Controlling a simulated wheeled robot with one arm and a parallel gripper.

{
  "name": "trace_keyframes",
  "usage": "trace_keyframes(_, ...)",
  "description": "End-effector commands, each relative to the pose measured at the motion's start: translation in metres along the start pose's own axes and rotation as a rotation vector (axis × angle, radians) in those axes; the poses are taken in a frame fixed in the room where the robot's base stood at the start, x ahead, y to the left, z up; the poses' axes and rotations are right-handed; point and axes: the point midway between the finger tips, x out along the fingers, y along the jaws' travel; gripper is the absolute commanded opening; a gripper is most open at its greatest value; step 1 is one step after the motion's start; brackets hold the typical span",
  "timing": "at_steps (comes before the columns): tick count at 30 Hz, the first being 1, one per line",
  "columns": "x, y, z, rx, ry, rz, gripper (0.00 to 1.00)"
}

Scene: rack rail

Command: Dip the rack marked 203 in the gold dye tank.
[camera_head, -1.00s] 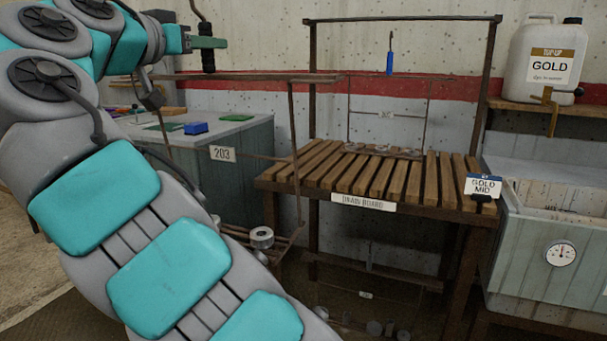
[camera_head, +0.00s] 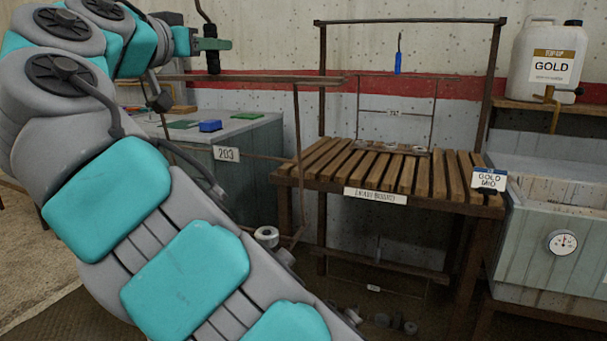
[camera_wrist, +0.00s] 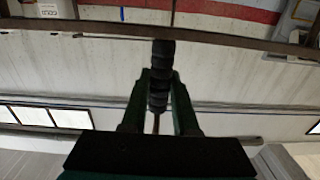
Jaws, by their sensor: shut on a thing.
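The rack marked 203 is a rusty wire frame with a white number tag (camera_head: 226,154) and metal pieces (camera_head: 266,236) low on it. My gripper (camera_head: 212,45) is shut on the rack's black ridged grip, and the rack hangs below it; my arm hides part of the frame. In the wrist view the green fingers (camera_wrist: 159,92) close on this grip (camera_wrist: 162,60). The tank with the GOLD MID sign (camera_head: 489,180) is the grey-blue panelled tank (camera_head: 590,235) at the right edge, cut off by the picture. The rack is well left of it.
A slatted drain board (camera_head: 340,165) stands between the rack and the tank, with posts and a top bar. Another wire rack (camera_head: 433,120) with a blue hook (camera_head: 398,60) is at the board. A GOLD jug (camera_head: 545,65) sits on a shelf. A grey bench (camera_head: 255,140) is behind the held rack.

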Motion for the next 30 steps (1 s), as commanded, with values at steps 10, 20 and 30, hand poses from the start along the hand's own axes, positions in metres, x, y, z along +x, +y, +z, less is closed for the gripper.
trace_keyframes(10,0.010,0.007,0.016,-0.008,-0.003,0.011,0.00)
trace_keyframes(20,0.020,0.013,0.034,-0.018,-0.002,-0.008,0.00)
trace_keyframes(30,0.039,0.031,0.063,-0.007,-0.007,-0.031,0.00)
